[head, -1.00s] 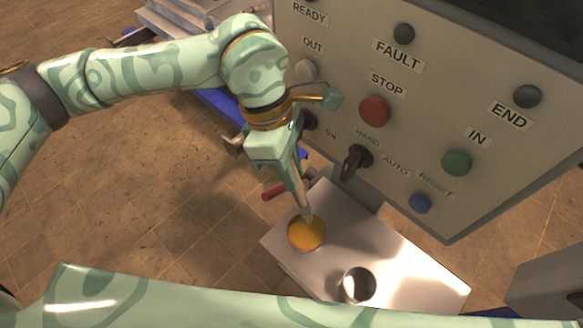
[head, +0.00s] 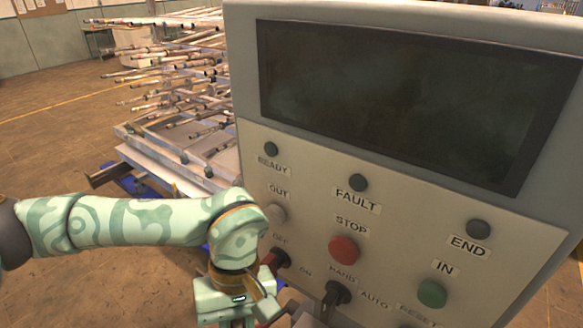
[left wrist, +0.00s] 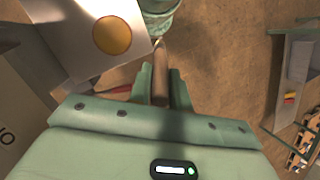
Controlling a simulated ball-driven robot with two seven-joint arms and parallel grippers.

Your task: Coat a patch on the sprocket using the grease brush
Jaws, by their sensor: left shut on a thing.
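My left gripper (left wrist: 162,90) is shut on the brown handle of the grease brush (left wrist: 160,75), seen in the left wrist view. The brush tip points away from the gripper and appears beside the shelf edge, apart from the grease. The round yellow-orange grease pot (left wrist: 112,35) sits on a pale metal shelf (left wrist: 88,42), left of the brush. In the head view my left gripper's body (head: 232,306) is at the bottom edge, with its fingers and the brush cut off. I cannot make out the sprocket in either view. My right gripper is not in view.
A control cabinet (head: 400,208) with a dark screen, buttons and switches stands close to my left arm. A rack of many rods (head: 175,75) stands behind it at the left.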

